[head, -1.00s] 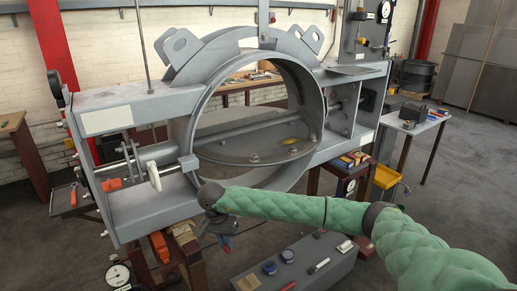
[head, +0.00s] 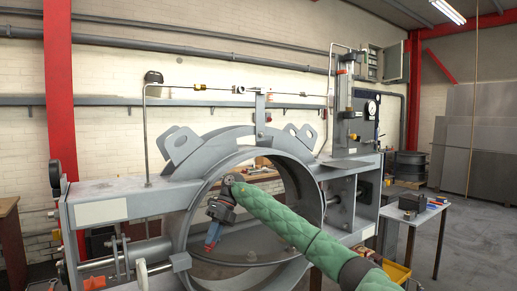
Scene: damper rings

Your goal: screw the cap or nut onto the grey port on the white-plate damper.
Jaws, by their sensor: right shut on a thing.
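The damper (head: 150,203) is a large grey steel frame around a round ring opening, with a white plate (head: 101,212) on its left front face. My right gripper (head: 211,240) hangs in front of the ring's left side, pointing down, below the green-sleeved arm. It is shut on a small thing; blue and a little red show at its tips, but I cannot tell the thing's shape. I cannot make out the grey port for certain. My left gripper is not in view.
A thin pipe with small fittings (head: 238,89) runs above the damper. A gauge panel (head: 363,118) stands at the back right. A side table (head: 425,213) with small items is at the right. A red column (head: 60,100) rises at the left.

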